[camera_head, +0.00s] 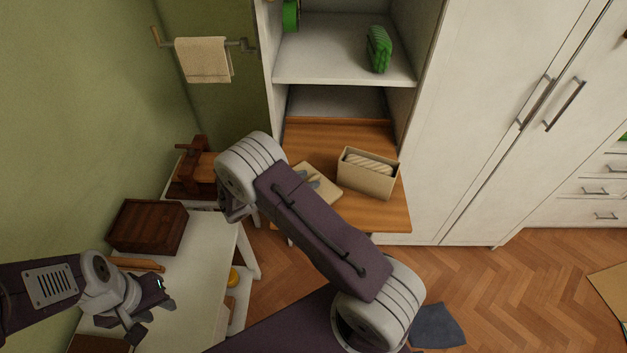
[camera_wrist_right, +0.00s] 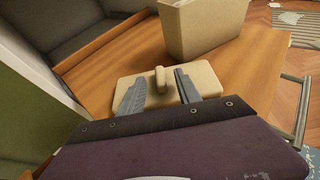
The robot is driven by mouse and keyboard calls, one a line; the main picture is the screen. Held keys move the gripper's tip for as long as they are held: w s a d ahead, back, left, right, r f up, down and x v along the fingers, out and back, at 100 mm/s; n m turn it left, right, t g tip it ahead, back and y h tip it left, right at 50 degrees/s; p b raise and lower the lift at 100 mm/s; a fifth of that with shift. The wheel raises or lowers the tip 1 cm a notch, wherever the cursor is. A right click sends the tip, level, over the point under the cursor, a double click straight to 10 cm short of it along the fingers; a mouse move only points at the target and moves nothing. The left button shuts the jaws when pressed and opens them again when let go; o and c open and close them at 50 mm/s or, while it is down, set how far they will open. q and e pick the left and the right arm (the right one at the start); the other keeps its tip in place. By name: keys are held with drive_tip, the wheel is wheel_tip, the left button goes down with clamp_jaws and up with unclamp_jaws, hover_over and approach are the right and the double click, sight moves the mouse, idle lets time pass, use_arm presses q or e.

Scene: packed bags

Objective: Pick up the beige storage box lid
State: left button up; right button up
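The beige storage box lid (camera_head: 328,191) lies flat on the wooden desk surface, left of the open beige box. In the right wrist view the lid (camera_wrist_right: 208,77) has a small raised handle (camera_wrist_right: 160,80) in its middle. My right gripper (camera_wrist_right: 160,92) is open, with its two grey fingers over the lid, one on each side of the handle. I cannot tell whether the fingers touch the lid. In the head view my right arm hides part of the lid and most of that gripper. My left gripper (camera_head: 152,317) is open and empty above the white side table.
The beige box (camera_head: 366,181) holds a folded striped item and stands close to the lid. The wooden desk (camera_head: 392,216) sits in a white cabinet, with a shelf above. A brown wooden box (camera_head: 147,227) stands on the white table (camera_head: 196,262) at left.

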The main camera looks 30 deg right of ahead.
sight(309, 181)
drive_tip(key=shift+w+d+f, duration=0.15)
drive_tip(key=shift+d+f, duration=0.15)
drive_tip(key=shift+d, duration=0.35)
drive_tip(key=shift+a, duration=0.1)
clamp_jaws()
wheel_tip(309, 181, up, 18)
drive_tip(key=p, duration=0.1)
